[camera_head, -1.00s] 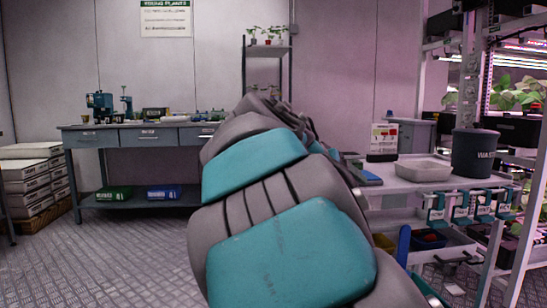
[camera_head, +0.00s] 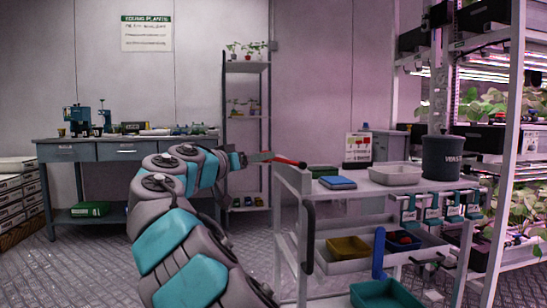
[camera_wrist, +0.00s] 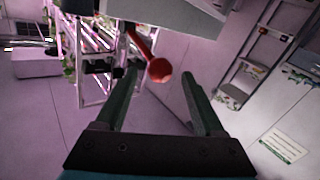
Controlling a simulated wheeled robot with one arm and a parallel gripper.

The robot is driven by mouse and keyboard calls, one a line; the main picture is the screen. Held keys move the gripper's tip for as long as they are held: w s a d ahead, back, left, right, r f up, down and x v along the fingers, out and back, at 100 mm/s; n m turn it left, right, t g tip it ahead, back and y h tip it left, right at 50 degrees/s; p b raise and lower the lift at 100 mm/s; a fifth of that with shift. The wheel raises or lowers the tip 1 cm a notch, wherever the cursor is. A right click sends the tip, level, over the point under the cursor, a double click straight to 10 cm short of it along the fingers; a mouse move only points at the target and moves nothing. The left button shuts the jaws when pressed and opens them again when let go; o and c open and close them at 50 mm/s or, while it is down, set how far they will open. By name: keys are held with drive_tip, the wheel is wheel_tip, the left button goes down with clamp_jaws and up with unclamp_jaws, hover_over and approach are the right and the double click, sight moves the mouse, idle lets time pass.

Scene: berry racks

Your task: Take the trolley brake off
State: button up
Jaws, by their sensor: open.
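The trolley (camera_head: 345,193) is a pale, two-level cart standing right of centre in the head view. A red lever (camera_head: 290,162), which looks like its brake lever, juts out at the left end of its top. In the wrist view the trolley's grey underside or edge shows at the top, and the lever's round red knob (camera_wrist: 160,70) points towards me. My gripper (camera_wrist: 160,79) is open, with the knob between its fingertips in the picture; I see no contact. In the head view my gripper (camera_head: 260,157) is small, at the lever's left end.
On the trolley's top are a blue item (camera_head: 338,183), a pale tray (camera_head: 396,174), a dark waste bin (camera_head: 442,158) and a sign (camera_head: 358,149). A dark handle (camera_head: 308,236) is on its left end. A workbench (camera_head: 120,150) stands behind; plant racks are at right.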

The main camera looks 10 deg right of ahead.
sight(283, 161)
drive_tip(key=x, duration=0.6)
drive_tip(key=shift+d, duration=0.15)
drive_tip(key=shift+w, duration=0.15)
clamp_jaws()
drive_tip(key=shift+f, duration=0.15)
idle(1.0)
